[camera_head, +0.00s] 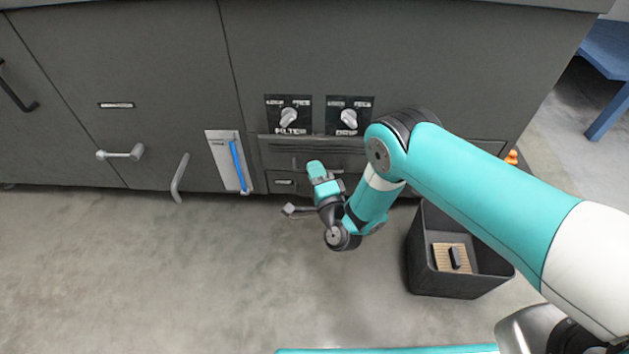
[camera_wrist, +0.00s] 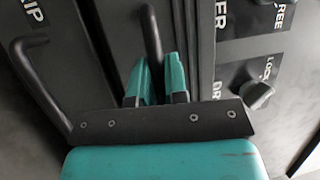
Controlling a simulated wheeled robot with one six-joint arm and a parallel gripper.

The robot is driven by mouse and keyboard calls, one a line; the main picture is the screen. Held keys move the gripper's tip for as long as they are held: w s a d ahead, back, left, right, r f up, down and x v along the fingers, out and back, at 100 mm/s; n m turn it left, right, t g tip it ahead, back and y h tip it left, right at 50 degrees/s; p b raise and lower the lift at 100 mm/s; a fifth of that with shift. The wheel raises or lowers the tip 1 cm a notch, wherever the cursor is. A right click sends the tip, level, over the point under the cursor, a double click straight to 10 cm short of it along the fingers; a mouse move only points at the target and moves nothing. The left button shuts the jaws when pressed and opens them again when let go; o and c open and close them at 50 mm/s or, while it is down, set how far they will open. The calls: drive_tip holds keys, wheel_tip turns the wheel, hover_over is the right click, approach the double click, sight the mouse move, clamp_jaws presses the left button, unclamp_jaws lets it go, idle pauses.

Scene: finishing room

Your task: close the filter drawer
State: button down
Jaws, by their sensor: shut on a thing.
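The filter drawer (camera_head: 312,160) is in the dark cabinet, below the knob panel marked FILTER (camera_head: 291,131). Its dark bar handle (camera_wrist: 152,32) stands between the teal fingers of my gripper (camera_wrist: 158,80) in the wrist view. My gripper is shut on this handle. In the head view my gripper (camera_head: 318,172) and wrist cover part of the drawer front. I cannot tell how far the drawer stands out. The filter knob (camera_head: 289,117) has lock and free marks above it.
A second drawer marked DRIP (camera_wrist: 32,8), with its own bar handle (camera_wrist: 42,88), lies below. The drip knob (camera_head: 349,118) is to the right. A black bin (camera_head: 440,283) stands on the floor at right. Floor at left is clear.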

drive_tip(key=shift+w, duration=0.9)
drive_tip(key=c, duration=1.2)
unclamp_jaws()
drive_tip(key=shift+o, duration=0.2)
drive_tip(key=p+v, duration=1.6)
drive_tip(key=v, duration=0.1)
drive_tip(key=shift+s, duration=0.2)
